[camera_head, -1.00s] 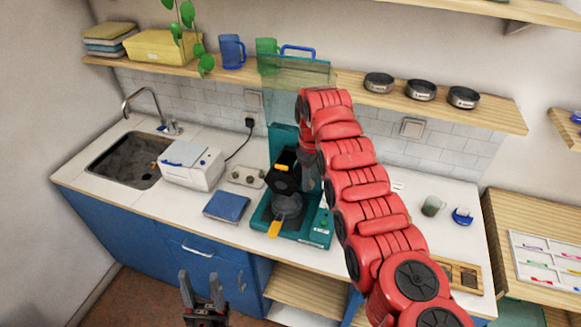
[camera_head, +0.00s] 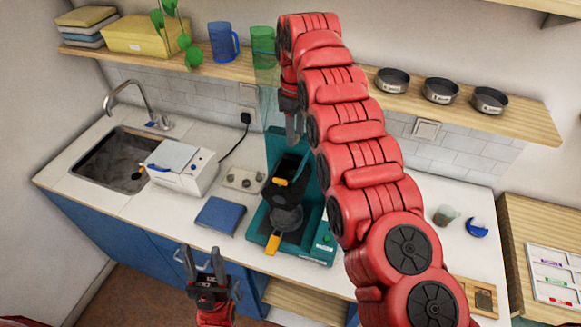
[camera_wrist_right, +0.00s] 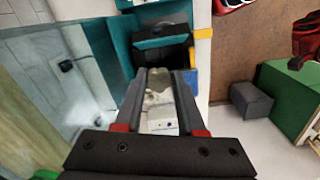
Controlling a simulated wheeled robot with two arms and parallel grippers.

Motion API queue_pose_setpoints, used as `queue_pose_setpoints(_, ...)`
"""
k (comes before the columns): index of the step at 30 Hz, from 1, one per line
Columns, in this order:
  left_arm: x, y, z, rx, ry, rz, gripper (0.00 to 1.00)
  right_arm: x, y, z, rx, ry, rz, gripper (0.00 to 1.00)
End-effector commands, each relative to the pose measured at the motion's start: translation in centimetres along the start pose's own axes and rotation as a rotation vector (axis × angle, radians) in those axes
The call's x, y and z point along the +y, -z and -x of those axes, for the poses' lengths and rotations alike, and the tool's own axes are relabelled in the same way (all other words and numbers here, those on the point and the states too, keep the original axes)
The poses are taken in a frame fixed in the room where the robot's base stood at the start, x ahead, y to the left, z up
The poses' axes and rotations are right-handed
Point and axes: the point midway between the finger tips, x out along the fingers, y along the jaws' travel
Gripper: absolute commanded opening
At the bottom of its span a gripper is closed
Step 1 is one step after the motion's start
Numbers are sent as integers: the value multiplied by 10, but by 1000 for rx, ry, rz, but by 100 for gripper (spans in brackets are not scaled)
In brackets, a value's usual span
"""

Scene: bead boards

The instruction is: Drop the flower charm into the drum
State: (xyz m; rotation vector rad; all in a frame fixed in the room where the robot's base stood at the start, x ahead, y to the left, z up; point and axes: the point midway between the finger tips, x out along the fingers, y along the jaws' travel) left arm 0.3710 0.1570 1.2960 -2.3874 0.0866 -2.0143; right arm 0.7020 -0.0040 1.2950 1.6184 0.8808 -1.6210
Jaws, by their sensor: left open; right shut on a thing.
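A black drum (camera_head: 286,172) sits on a teal machine (camera_head: 320,243) on the counter, beneath my right gripper. The drum also shows in the right wrist view (camera_wrist_right: 162,42), beyond the fingertips. My right gripper (camera_head: 293,135) points down above the drum, its arm crossing the head view. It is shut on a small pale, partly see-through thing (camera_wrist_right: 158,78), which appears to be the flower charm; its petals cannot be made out. The charm cannot be made out in the head view. My left gripper (camera_head: 201,262) is open and empty, low in front of the counter.
A translucent teal panel (camera_head: 267,95) rises behind the machine. A blue pad (camera_head: 220,215), a white appliance (camera_head: 182,166) and a grey knobbed plate (camera_head: 243,179) lie to its left, with a sink (camera_head: 112,158) farther left. A shelf (camera_head: 520,117) with tins overhangs the back.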

Motion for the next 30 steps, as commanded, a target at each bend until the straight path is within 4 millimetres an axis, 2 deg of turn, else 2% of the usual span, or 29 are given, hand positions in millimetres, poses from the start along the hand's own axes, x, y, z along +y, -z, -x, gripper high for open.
queue_pose_setpoints(5, 1, -2, 12, 0, 0, 0, 50, 0, 0, -14, 0, 0, 0, 0)
queue_pose_setpoints(12, 2, -6, 35, 0, 0, 0, 50, 0, 0, -46, -1, 1, 0, 0)
queue_pose_setpoints(15, 2, -7, 39, 0, 0, 0, 50, -1, 0, -54, -1, 1, 0, 0)
queue_pose_setpoints(28, 2, -7, 41, 0, 0, 0, 50, 0, 0, -60, 0, 0, 0, 0)
queue_pose_setpoints(29, 2, -7, 42, 0, 0, 0, 50, 0, 0, -60, 0, 0, 0, 42)
queue_pose_setpoints(30, 2, -7, 41, 0, 0, 0, 50, 0, 0, -60, 0, 0, 0, 49)
